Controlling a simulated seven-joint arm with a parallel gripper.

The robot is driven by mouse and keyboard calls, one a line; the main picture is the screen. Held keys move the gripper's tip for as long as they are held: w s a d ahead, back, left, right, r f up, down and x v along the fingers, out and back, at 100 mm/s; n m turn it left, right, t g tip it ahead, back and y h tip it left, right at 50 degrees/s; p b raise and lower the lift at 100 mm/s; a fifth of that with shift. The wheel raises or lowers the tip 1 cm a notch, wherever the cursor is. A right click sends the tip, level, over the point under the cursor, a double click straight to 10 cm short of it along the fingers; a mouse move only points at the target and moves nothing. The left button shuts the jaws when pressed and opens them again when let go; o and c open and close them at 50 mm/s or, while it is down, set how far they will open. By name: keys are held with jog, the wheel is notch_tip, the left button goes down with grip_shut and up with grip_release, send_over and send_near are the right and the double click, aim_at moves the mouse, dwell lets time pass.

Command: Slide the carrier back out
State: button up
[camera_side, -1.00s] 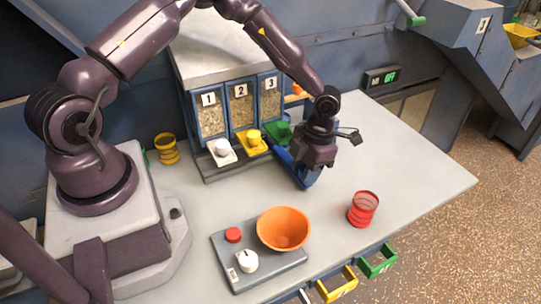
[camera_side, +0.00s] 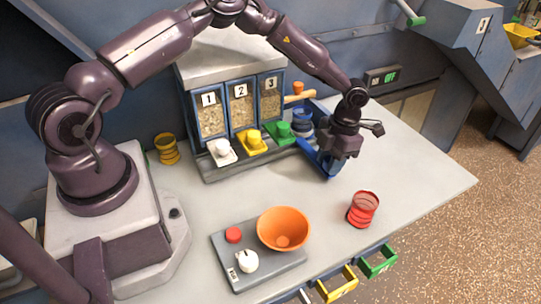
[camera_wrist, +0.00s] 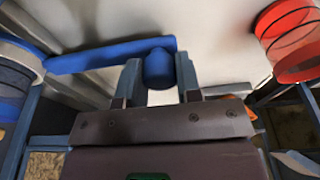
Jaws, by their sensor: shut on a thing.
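The blue carrier shows as a long blue bar (camera_side: 314,157) on the table, to the right of the dispenser. In the wrist view its bar (camera_wrist: 110,54) runs left from the blue knob (camera_wrist: 158,70). My gripper (camera_side: 336,160) is over the right end of the bar. In the wrist view its two fingers (camera_wrist: 159,80) are shut on the knob. A blue cup (camera_side: 302,124) stands by the bar's far end, beside the green chute; it also shows in the wrist view (camera_wrist: 14,80). I cannot tell whether the cup rests on the carrier.
The dispenser (camera_side: 205,62) has bins numbered 1 to 3, with white, yellow and green chutes. A red cup (camera_side: 363,209) stands front right. An orange bowl (camera_side: 284,229) sits on a grey base with a red button (camera_side: 233,235). The table's right side is clear.

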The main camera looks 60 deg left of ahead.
jog(key=shift+w, duration=0.25)
jog(key=shift+s+r, duration=0.1)
jog(key=shift+s, duration=0.05)
dwell(0.5)
jog(key=o, duration=0.7)
jog(key=shift+v, duration=2.9)
jog(key=s+v, duration=0.1)
jog(key=v, duration=0.5)
jog(key=shift+s, duration=0.25)
jog(key=shift+r, duration=0.1)
